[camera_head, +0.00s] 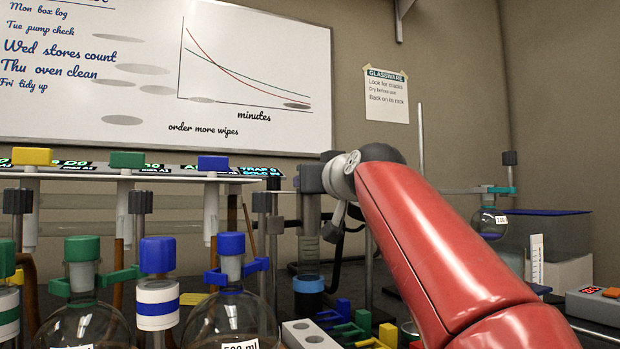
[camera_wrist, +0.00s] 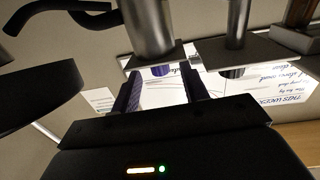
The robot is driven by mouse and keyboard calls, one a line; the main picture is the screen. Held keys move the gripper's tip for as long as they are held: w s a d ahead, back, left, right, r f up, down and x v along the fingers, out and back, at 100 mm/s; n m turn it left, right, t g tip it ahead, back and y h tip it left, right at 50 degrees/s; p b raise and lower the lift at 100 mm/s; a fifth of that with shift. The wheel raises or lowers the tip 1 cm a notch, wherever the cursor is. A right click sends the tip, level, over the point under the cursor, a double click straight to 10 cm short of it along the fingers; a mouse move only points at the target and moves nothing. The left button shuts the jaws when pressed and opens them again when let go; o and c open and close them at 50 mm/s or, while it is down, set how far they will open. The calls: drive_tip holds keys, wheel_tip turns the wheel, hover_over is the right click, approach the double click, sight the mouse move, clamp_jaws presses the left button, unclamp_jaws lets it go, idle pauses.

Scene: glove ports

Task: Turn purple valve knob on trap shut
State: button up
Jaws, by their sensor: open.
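In the wrist view, my gripper (camera_wrist: 163,73) is open, with its two dark ridged fingers spread apart. Under a grey metal cylinder (camera_wrist: 150,25) and its flat plate, a small purple-blue patch shows between the fingertips; I cannot tell whether it is the valve knob. No purple knob shows clearly there.
A rack at the left carries yellow, green and blue knobs (camera_head: 213,163), with round flasks (camera_head: 230,318) below. Behind it is a display strip with trap readings (camera_head: 255,172). Coloured clips and a white block (camera_head: 308,336) lie on the bench. A clear box (camera_head: 548,235) stands right.

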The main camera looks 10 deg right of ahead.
drive_tip(key=shift+w+a, duration=0.1)
drive_tip(key=shift+w, duration=1.1)
clamp_jaws()
drive_tip(key=shift+p, duration=0.35)
